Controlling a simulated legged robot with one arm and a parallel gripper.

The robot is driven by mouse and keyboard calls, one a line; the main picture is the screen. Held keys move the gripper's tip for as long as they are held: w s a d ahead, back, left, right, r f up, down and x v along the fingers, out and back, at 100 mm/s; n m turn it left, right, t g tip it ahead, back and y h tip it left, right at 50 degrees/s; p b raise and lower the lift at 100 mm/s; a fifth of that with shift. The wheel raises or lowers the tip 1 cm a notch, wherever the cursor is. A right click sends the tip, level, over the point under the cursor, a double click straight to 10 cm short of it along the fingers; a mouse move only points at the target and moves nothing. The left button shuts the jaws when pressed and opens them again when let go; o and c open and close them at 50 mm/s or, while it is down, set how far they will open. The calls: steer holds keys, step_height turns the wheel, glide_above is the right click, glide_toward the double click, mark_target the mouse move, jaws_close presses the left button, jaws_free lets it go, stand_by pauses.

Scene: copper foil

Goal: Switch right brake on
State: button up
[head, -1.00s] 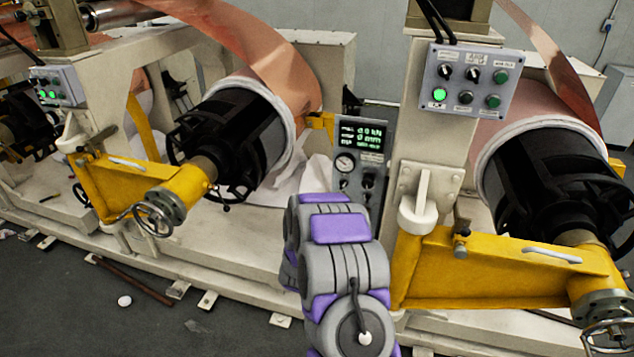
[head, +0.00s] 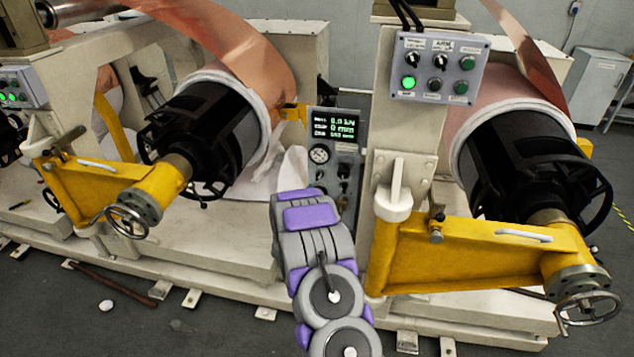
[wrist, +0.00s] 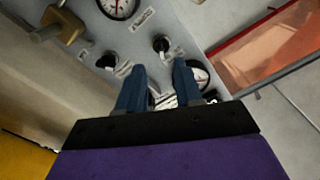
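A grey control panel (head: 347,128) with a lit green display, a gauge and small dark knobs stands between the two foil rolls in the head view. In the wrist view, two black knobs show on the panel, a left knob (wrist: 108,60) and a right knob (wrist: 161,44). Their labels are too blurred to read, so I cannot tell which is the right brake. My gripper (wrist: 157,82) has its blue fingers apart, with nothing seen held between them. The right knob appears just beyond the fingertips.
A grey switch box (head: 437,68) with a lit green button is on the post above right. A yellow arm (head: 470,262) with a handwheel (head: 590,308) juts out at the right. Another yellow arm (head: 75,195) is at the left. A brass-coloured fitting (wrist: 62,22) is near the panel.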

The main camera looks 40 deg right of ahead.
mark_target(318, 179)
steer(key=shift+x, duration=3.35)
steer(key=shift+w+d, duration=0.3)
steer(key=shift+d, duration=0.15)
steer(key=shift+a+f, duration=0.1)
jaws_close()
